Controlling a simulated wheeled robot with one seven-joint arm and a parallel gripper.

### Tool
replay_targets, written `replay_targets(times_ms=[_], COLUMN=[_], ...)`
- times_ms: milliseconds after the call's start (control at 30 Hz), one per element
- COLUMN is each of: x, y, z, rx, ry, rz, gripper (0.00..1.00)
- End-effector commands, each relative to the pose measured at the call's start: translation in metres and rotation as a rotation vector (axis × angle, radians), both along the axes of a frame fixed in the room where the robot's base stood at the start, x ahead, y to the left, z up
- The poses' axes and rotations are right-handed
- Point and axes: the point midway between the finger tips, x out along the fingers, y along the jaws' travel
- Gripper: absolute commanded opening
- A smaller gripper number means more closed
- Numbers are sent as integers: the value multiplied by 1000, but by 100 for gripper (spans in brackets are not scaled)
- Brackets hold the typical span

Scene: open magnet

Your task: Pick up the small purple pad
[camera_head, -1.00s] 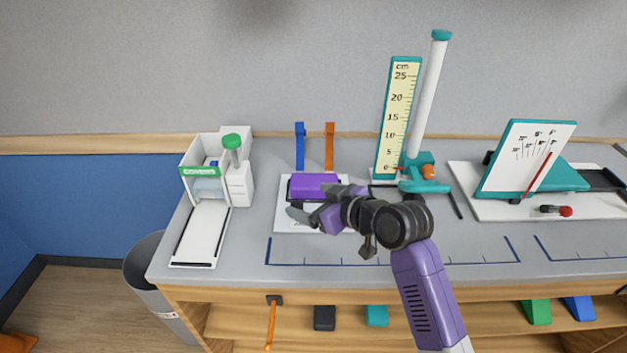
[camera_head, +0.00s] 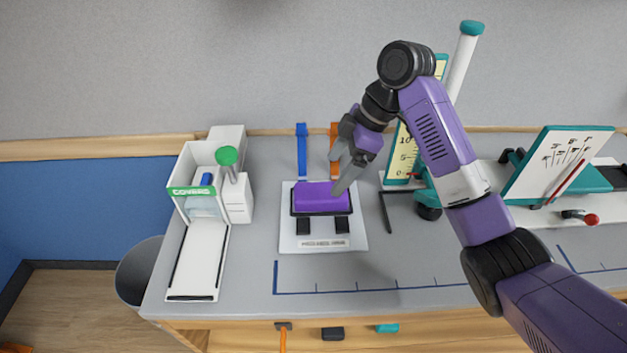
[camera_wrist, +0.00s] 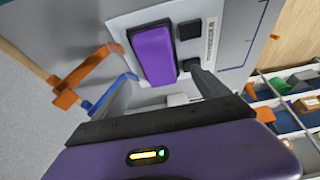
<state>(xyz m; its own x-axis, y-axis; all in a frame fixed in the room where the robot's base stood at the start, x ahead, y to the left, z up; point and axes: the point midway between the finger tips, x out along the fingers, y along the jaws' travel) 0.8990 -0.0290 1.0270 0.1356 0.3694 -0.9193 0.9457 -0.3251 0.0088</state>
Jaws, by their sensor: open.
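The small purple pad (camera_head: 321,196) sits in a dark frame on a white plate (camera_head: 287,240) on the grey bench. Two black square blocks lie on the plate in front of it. My gripper (camera_head: 342,173) is open and empty, above and just behind the pad's right end. Its exact height over the pad is hard to tell.
A blue hook (camera_head: 302,150) and an orange hook (camera_head: 334,140) stand behind the plate. The covers dispenser (camera_head: 203,195) is at left. The teal stand (camera_head: 428,190) and white sloped board (camera_head: 560,165) are at right. Bare bench lies in front of the plate.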

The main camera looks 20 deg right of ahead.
Motion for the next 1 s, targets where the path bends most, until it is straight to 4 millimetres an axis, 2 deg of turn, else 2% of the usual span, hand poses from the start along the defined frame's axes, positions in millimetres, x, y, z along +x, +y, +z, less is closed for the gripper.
replay_targets(times_ms=[100, 367, 700, 1000], x=[-3, 0, 6, 7], y=[-1, 9, 25, 27], z=[-3, -26, -66, -70], rx=[-9, -8, -8, -9], ry=[15, 16, 15, 13], rz=[18, 18, 17, 17], gripper=[85, 85, 85, 85])
